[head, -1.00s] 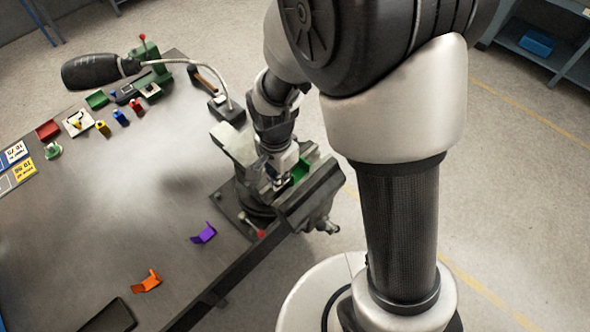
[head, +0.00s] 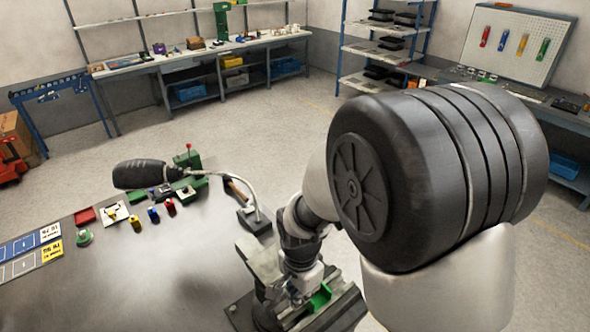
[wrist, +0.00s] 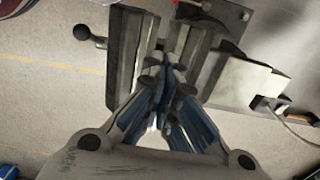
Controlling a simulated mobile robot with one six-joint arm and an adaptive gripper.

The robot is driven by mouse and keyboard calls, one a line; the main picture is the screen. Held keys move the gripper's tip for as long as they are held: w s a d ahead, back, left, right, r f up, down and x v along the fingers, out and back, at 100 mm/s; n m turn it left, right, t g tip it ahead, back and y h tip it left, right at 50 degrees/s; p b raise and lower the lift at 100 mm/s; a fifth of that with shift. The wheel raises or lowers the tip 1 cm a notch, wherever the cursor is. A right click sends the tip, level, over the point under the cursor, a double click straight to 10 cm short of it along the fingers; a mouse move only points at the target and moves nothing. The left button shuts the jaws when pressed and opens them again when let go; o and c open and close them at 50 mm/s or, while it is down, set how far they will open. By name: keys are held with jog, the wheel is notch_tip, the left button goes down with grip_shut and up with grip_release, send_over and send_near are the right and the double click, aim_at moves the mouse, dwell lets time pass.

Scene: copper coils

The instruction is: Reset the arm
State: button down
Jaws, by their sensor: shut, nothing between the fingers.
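My arm reaches down over the bench vise (head: 338,314) at the bench's right end. My gripper (head: 300,298) is low over the vise jaws, beside a green piece (head: 319,297) at the vise. My arm partly hides this spot. In the wrist view my gripper (wrist: 166,80) has its blue-grey fingers together, with nothing seen between them. The vise (wrist: 130,62) lies beyond the fingertips there. I cannot tell whether the fingers touch it.
The grey bench (head: 150,275) has a lamp (head: 140,174), a red bin (head: 85,216), small coloured parts and label cards (head: 28,250) on it. Its middle is clear. A shelf rack (head: 385,45), a pegboard (head: 515,45) and a back workbench (head: 200,55) stand farther off.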

jog(key=s+d+n+t+b, duration=0.2)
jog(key=s+d+n+b, duration=0.2)
jog(key=s+b, duration=0.3)
jog(key=s+d+r+n+t+b, duration=0.1)
jog(key=s+d+n+b, duration=0.4)
jog(key=b, duration=0.8)
jog(key=s+n+t, duration=0.1)
jog(key=s+n, duration=0.1)
jog(key=shift+s+d+t, duration=0.2)
jog(key=shift+s+t, duration=0.1)
